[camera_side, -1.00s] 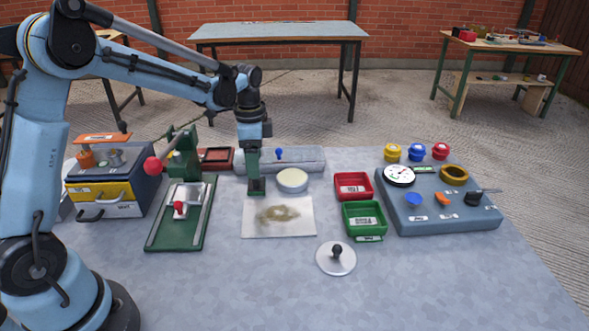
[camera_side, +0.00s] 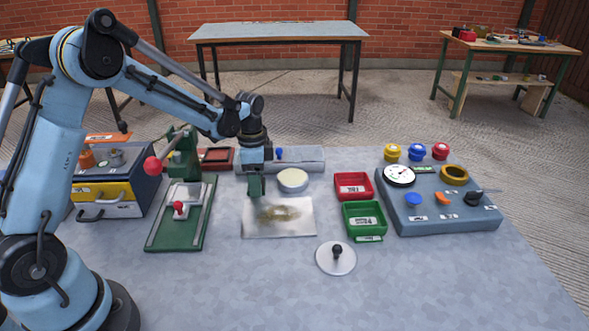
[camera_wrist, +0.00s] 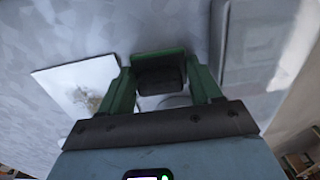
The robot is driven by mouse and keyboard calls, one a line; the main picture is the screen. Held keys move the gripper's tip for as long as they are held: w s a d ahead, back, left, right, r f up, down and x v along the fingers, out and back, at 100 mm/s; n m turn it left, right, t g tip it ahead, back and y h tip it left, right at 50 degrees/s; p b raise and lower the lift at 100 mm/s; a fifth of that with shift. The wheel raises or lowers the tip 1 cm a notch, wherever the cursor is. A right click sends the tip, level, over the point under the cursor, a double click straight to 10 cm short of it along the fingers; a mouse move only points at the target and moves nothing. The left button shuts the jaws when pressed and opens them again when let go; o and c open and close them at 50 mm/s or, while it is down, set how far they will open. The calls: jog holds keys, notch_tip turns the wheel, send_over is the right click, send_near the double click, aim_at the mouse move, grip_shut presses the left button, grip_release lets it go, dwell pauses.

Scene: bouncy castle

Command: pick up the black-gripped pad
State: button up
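The black-gripped pad (camera_wrist: 158,54) sits between the two green fingers of my gripper (camera_wrist: 160,80) in the wrist view. Its dark block-shaped grip fills most of the space between the fingers, and a green plate edge shows beyond it. In the side view my gripper (camera_side: 257,187) is low over the table at the rear left of the white stained sheet (camera_side: 300,230). There its fingers largely hide the pad. I cannot tell whether the fingers press on the grip or only flank it.
A green press (camera_side: 160,235) is at left; red (camera_side: 353,183) and green (camera_side: 365,230) trays are right.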

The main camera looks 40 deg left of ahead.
jog(key=shift+c, duration=0.9)
jog(key=shift+r, duration=0.55)
jog(key=r, duration=0.2)
jog(key=d+r, duration=0.1)
jog(key=shift+s+d+r, duration=0.15)
jog(key=shift+s+r, duration=0.05)
jog(key=shift+r, duration=0.15)
jog(key=s+d+r, duration=0.3)
jog(key=d+r, duration=0.3)
jog(key=d, duration=0.3)
jog(key=shift+s+d, duration=0.3)
jog(key=shift+s, duration=0.1)
jog(key=shift+r, duration=0.1)
